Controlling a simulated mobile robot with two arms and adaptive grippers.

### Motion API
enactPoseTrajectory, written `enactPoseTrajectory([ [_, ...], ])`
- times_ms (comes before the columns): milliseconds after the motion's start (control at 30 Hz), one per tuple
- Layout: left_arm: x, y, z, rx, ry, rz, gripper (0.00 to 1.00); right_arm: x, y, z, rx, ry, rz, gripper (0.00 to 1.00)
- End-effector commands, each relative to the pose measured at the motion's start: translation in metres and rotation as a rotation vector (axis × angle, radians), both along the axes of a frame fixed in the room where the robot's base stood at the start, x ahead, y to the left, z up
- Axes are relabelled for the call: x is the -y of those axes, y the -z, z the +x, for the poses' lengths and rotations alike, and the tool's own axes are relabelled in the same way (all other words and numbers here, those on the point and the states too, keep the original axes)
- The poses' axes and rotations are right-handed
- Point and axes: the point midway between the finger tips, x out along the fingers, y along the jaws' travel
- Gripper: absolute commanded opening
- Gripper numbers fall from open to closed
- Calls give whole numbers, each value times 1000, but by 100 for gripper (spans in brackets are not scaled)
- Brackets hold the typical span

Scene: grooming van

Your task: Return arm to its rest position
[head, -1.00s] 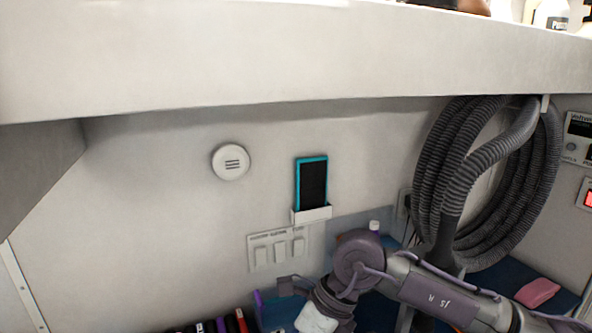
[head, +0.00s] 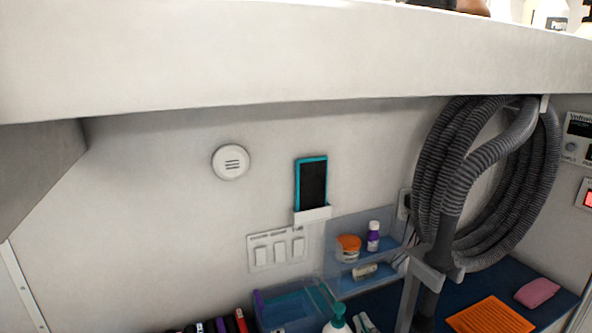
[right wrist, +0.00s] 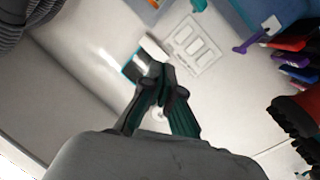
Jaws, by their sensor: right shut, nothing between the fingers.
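My right gripper (right wrist: 163,82) shows in the right wrist view, with its dark green fingers closed together and nothing between them. Behind its tips are the wall, the teal-edged phone (right wrist: 134,68) and its white holder (right wrist: 153,46). In the head view no part of my right arm or gripper is clear. My left gripper is in neither view.
Above is a thick white shelf (head: 250,60). On the wall are a round white detector (head: 231,162), the phone (head: 312,184), a switch panel (head: 277,249) and a coiled grey hose (head: 432,170).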

Motion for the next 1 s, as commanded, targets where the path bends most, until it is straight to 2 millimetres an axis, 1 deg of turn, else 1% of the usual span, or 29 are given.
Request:
enactPoseTrajectory([
  [33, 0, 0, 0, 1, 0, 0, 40, 17, 35, -15, -145, 54, 33, 0],
  [67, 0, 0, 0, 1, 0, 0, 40, 26, 54, -24, -227, 81, 50, 0],
  [100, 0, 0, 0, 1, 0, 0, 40, 36, 78, -38, -334, 116, 71, 0],
  [167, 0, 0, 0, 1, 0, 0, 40, 49, 110, -63, -483, 160, 96, 0],
  [200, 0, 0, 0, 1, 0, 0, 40, 56, 128, -80, -573, 185, 109, 0],
  [267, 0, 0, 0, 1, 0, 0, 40, 63, 150, -104, -691, 212, 125, 0],
  [300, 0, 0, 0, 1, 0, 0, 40, 67, 162, -120, -761, 226, 133, 0],
  [367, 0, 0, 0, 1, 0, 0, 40, 72, 177, -142, -856, 246, 144, 0],
  [400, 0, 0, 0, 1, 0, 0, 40, 74, 185, -156, -915, 257, 149, 0],
  [467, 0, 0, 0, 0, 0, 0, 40, 77, 196, -177, -996, 271, 157, 0],
  [500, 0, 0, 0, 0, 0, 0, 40, 79, 202, -191, -1048, 278, 162, 0],
  [667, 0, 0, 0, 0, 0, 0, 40, 84, 218, -244, -1240, 304, 176, 0],
  [700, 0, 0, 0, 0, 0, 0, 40, 84, 228, -244, -1257, 304, 175, 0],
  [867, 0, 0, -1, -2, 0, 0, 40, 82, 272, -232, -1268, 305, 168, 0],
  [967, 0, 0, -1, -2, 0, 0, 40, 81, 303, -228, -1281, 305, 165, 0],
  [1000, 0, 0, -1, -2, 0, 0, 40, 81, 317, -227, -1286, 305, 164, 0],
])
